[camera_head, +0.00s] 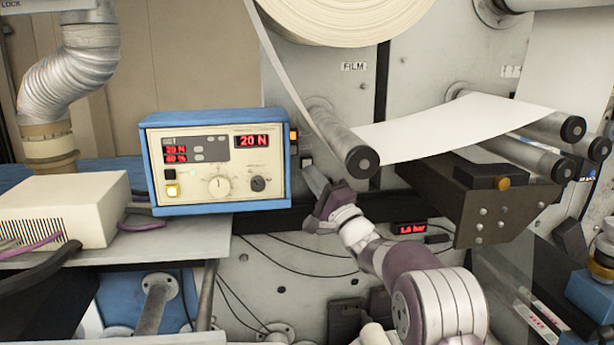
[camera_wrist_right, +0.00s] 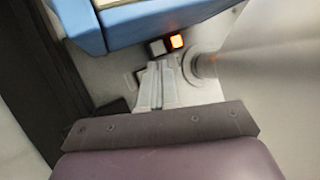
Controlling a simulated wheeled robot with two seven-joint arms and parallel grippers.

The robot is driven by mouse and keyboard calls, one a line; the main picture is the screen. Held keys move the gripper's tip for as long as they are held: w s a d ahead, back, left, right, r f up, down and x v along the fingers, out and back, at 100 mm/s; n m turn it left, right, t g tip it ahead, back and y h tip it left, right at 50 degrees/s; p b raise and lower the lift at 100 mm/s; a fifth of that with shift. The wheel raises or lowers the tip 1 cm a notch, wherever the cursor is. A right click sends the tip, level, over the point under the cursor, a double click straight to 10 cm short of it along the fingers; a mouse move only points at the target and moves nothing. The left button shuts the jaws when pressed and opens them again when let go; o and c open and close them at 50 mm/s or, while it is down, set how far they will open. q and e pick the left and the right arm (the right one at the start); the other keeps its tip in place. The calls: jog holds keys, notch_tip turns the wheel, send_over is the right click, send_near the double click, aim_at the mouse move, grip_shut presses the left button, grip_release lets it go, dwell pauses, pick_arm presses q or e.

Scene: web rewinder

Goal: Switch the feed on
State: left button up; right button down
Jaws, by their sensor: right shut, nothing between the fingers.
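A small switch (camera_head: 307,161) with a dark frame sits on the grey machine wall, just right of the blue control box (camera_head: 148,165). My right gripper (camera_head: 310,172) is shut and empty, its fingertips right at this switch. In the right wrist view the closed fingers (camera_wrist_right: 158,66) cover most of the switch; only a dark edge (camera_wrist_right: 139,76) shows. I cannot tell whether they touch it, or which way it is set. My left gripper is not in view.
A metal roller (camera_head: 345,148) with film over it juts out just above and right of my right gripper. A dark bracket (camera_head: 490,205) is further right. A beige unit (camera_head: 65,208) stands at left.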

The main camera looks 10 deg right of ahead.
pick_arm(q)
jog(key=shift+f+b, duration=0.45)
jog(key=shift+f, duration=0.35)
pick_arm(e)
jog(key=shift+s, duration=1.1)
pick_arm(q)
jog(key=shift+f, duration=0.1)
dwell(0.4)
